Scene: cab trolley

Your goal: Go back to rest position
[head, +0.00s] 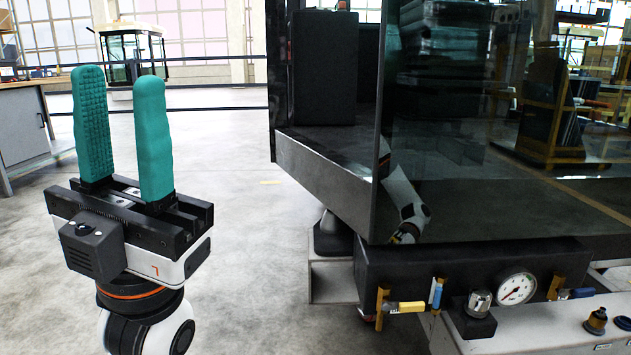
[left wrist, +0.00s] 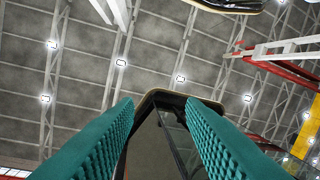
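My left gripper (head: 122,132) stands upright at the left of the head view, its two teal fingers pointing up. The fingers are apart with nothing between them. It is in free air, left of the cab and apart from it. In the left wrist view the teal fingers (left wrist: 160,130) frame a dark cab edge in the background, with the hall ceiling above. My right gripper does not show in either view.
A dark glass-walled cab (head: 500,130) fills the right side on a trolley. Below it are a pressure gauge (head: 516,289), a yellow-handled valve (head: 405,307) and a blue-handled valve (head: 437,293). A workbench (head: 24,125) stands far left. Open floor (head: 245,240) lies between gripper and cab.

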